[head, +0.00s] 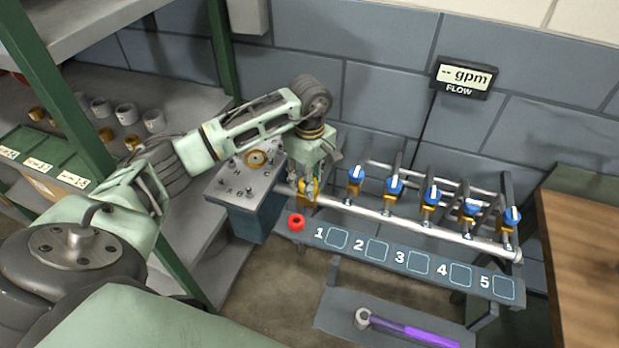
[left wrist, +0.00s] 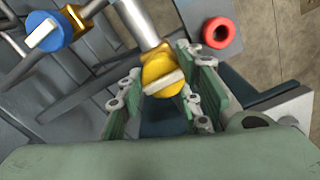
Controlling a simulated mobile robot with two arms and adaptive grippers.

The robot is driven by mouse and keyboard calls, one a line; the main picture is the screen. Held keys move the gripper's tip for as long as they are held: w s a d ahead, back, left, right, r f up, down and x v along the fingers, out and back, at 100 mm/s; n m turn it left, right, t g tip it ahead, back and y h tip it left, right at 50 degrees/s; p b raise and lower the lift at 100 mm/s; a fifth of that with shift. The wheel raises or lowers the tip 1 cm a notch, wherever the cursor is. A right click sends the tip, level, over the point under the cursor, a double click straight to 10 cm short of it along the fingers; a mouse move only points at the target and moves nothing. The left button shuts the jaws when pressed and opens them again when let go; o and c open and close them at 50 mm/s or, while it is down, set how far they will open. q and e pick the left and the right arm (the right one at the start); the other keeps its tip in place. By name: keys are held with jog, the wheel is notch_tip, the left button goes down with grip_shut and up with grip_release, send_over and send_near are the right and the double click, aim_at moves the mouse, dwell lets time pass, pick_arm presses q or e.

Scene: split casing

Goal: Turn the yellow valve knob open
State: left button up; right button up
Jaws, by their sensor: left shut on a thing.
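The yellow valve knob (head: 309,186) sits at the left end of the silver pipe, below my left gripper (head: 306,190). In the left wrist view the knob (left wrist: 163,74) is round and yellow with a pale bar across it. The two fingers of the left gripper (left wrist: 163,84) stand on either side of the knob and are shut on it. The fingers partly hide the knob in the head view. My right gripper is in neither view.
Several blue-handled valves (head: 394,186) line the pipe to the right. A flow display (head: 463,77) reads "-- gpm".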

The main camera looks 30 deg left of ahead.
pick_arm(q)
jog(key=shift+w+r+n+b, duration=0.1)
jog(key=shift+w+n+b, duration=0.1)
jog(key=shift+n+b, duration=0.2)
jog(key=shift+a+n+b, duration=0.1)
jog(key=shift+n+b, duration=0.3)
jog(key=shift+n, duration=0.3)
jog(key=n+b, duration=0.2)
jog(key=n, duration=0.1)
jog(key=shift+w+a+n, duration=0.1)
jog(key=shift+n, duration=0.2)
jog(key=n, duration=0.2)
jog(key=n+b, duration=0.1)
jog(key=n, duration=0.1)
jog(key=shift+a+r+n+b, duration=0.15)
jog(key=shift+n+b, duration=0.15)
jog(key=n+b, duration=0.1)
jog(key=n, duration=0.2)
jog(key=shift+s+a+n+b, duration=0.1)
jog(key=shift+n+b, duration=0.05)
jog(key=shift+n, duration=0.95)
jog(key=shift+s+a+n+b, duration=0.1)
jog(key=shift+n+b, duration=0.05)
jog(key=shift+n, duration=0.95)
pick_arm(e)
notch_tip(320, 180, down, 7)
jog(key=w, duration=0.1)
